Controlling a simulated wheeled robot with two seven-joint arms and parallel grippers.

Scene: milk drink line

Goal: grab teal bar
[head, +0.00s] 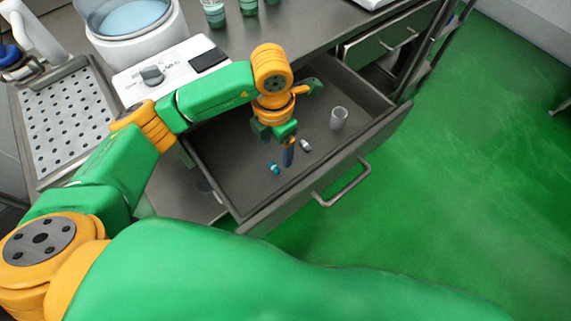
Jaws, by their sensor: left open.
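A small teal piece (273,168), which looks like the teal bar, lies on the floor of the open drawer (237,180), toward its front left. My left gripper (288,155) points down into the drawer, just right of the teal piece and apart from it in the picture. It is open and I see nothing held in it. Its fingers are small and overlap in this view, and its height above the drawer floor is hard to tell. My right gripper is not in view.
A small pale grey piece (305,146) lies close to the right of the gripper. A clear cup (338,119) stands farther right in the drawer. The drawer front with its handle (342,184) borders the near side. The counter with a white appliance (165,73) lies behind.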

